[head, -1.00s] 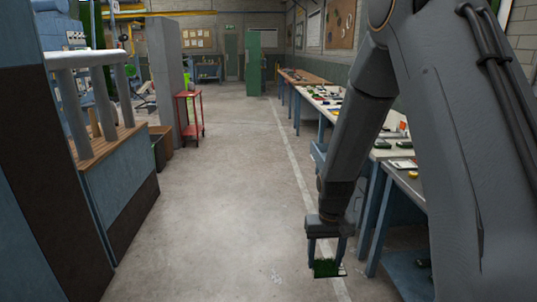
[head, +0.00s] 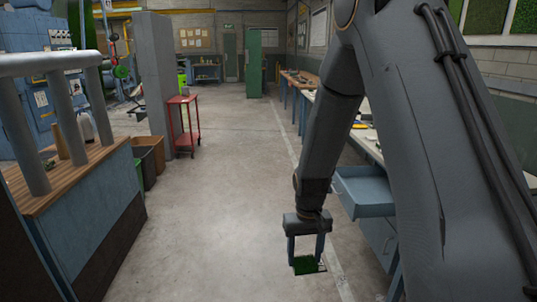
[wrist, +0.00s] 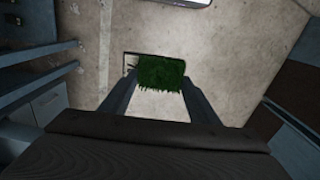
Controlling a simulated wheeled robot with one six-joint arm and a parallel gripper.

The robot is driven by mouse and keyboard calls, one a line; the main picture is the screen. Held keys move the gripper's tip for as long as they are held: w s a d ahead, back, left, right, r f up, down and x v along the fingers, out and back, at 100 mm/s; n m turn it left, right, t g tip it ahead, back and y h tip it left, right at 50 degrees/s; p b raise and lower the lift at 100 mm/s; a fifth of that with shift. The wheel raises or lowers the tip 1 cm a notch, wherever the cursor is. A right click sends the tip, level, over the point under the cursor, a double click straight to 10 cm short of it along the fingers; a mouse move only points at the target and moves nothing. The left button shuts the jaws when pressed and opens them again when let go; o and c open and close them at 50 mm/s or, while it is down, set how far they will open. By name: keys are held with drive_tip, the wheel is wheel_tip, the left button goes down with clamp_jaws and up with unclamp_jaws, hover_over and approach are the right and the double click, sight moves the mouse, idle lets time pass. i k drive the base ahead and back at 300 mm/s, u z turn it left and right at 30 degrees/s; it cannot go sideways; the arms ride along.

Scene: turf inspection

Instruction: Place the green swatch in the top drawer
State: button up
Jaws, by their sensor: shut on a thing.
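The green swatch (head: 306,266) is a small square of turf with a pale edge. My gripper (head: 306,258) is shut on it and holds it low over the floor in the aisle, fingers down. In the wrist view the swatch (wrist: 162,73) lies between the fingertips (wrist: 158,86). The top drawer (head: 364,193) is blue-grey and pulled open under the right-hand bench. It is to the right of and higher in the picture than my gripper. Its visible inside looks empty. My arm hides part of the drawer unit.
Workbenches with small items (head: 367,137) line the right side. A counter with a wooden top (head: 75,178) and grey posts stands at left. Beyond it are bins (head: 148,155) and a red trolley (head: 184,127). The concrete aisle (head: 225,200) is clear.

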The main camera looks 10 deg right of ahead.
sight(370, 194)
drive_tip(key=z, duration=0.3)
drive_tip(key=i, duration=1.45)
drive_tip(key=z, duration=0.8)
drive_tip(key=i, duration=1.1)
drive_tip(key=z, duration=0.2)
